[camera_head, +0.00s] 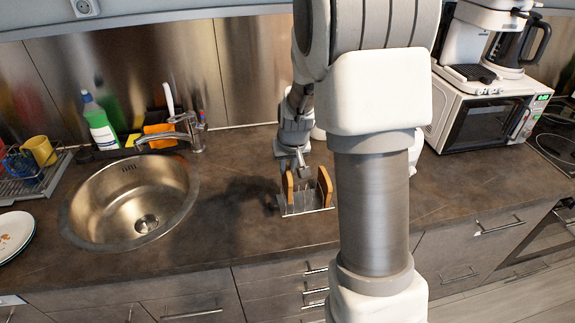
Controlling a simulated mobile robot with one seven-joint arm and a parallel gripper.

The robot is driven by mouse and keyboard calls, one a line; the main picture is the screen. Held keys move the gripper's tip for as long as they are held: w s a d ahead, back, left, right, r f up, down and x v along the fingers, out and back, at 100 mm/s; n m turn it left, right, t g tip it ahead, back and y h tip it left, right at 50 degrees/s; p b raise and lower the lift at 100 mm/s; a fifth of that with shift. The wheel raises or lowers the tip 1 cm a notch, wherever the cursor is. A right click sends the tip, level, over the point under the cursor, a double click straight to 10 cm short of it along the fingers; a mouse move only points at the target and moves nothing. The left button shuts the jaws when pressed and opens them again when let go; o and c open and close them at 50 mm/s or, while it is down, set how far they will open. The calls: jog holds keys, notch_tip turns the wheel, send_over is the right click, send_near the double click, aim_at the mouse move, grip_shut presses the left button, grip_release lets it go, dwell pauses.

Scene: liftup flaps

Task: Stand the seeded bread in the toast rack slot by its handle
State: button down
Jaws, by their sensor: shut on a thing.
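The toast rack (305,211) stands on the dark counter to the right of the sink, its wires thin and hard to make out. One brown bread slice (288,187) stands upright at the rack's left side. Another brown slice (325,186) stands at its right side, slightly tilted. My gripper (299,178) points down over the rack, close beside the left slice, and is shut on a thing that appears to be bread. The contact is small and partly hidden by the fingers. I cannot tell which slice is seeded, or whether the held bread touches the rack floor.
A round sink (130,205) with a tap (180,131) lies to the left. A microwave (485,120) with a coffee machine stands at the back right. My arm hides the counter right of the rack. The counter in front of the rack is clear.

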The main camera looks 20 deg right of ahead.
jog(key=shift+f+b, duration=1.5)
jog(key=shift+f, duration=0.45)
jog(key=c, duration=0.8)
grip_release()
jog(key=shift+r, duration=0.1)
jog(key=p+v, duration=0.1)
jog(key=v, duration=1.6)
jog(key=shift+r, duration=0.2)
